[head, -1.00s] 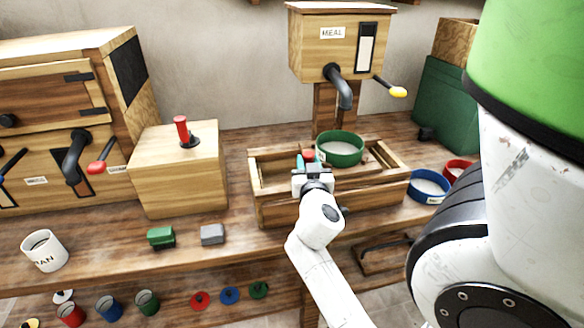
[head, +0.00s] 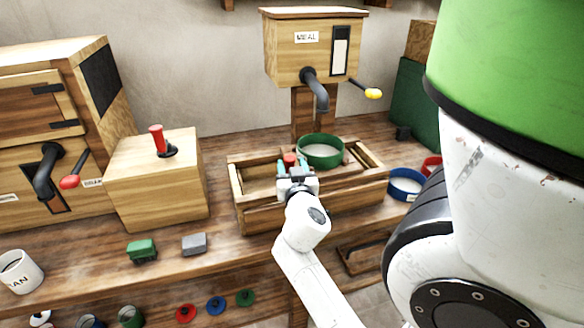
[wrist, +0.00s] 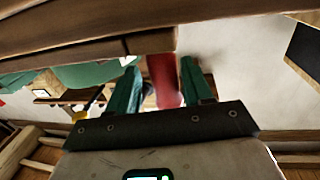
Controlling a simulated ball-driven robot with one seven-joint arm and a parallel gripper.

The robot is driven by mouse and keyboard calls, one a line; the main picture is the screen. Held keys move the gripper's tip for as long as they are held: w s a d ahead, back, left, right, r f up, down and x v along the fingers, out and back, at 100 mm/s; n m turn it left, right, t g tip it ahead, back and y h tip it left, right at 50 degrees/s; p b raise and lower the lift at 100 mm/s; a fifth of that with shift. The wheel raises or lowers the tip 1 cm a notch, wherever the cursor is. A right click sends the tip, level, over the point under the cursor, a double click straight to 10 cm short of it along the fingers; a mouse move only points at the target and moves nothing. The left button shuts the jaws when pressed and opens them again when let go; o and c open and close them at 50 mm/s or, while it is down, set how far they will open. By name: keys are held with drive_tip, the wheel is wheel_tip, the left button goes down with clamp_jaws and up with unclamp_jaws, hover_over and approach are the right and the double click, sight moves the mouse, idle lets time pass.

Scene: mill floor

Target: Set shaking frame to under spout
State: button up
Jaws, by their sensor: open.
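The shaking frame (head: 262,215) is a wooden box frame with rails on the bench, in the head view. A green-rimmed sieve (head: 321,163) sits on its right part. A red knob (head: 290,159) stands by the frame's middle. The black spout (head: 320,97) hangs from the MEAL box (head: 310,58), above the sieve's back rim in the picture. My gripper (head: 294,168) is at the frame's front middle, by the knob. In the wrist view its open teal fingers (wrist: 158,88) stand on both sides of the red knob (wrist: 164,80); contact cannot be told.
A wooden block with a red lever (head: 157,140) stands left of the frame. Blue (head: 405,183) and red (head: 431,165) rings lie to its right. A green block (head: 141,250), a grey block (head: 194,243) and a white cup (head: 18,270) are at the front left.

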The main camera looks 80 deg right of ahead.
drive_tip(key=b+v, duration=0.3)
drive_tip(key=v, duration=0.7)
drive_tip(key=shift+a+b, duration=0.3)
drive_tip(key=shift+b, duration=0.1)
drive_tip(key=shift+s, duration=0.1)
drive_tip(key=w+a+f+n+y+p, duration=0.1)
drive_tip(key=w+a+f+n+y, duration=0.2)
drive_tip(key=a+f+y, duration=0.3)
drive_tip(key=w+a+f+n+y+p, duration=0.1)
drive_tip(key=w+a+f+n+y, duration=0.25)
drive_tip(key=f, duration=0.45)
drive_tip(key=a+f+n+g+y+p, duration=0.1)
drive_tip(key=a+f+n+y, duration=0.3)
drive_tip(key=a, duration=0.5)
drive_tip(key=a+f+n+g+y, duration=0.2)
drive_tip(key=a+f+n+y, duration=0.1)
drive_tip(key=a, duration=0.6)
drive_tip(key=shift+s+f+n+y+p, duration=0.3)
drive_tip(key=shift+f+n+y+p, duration=0.15)
drive_tip(key=shift+n, duration=0.4)
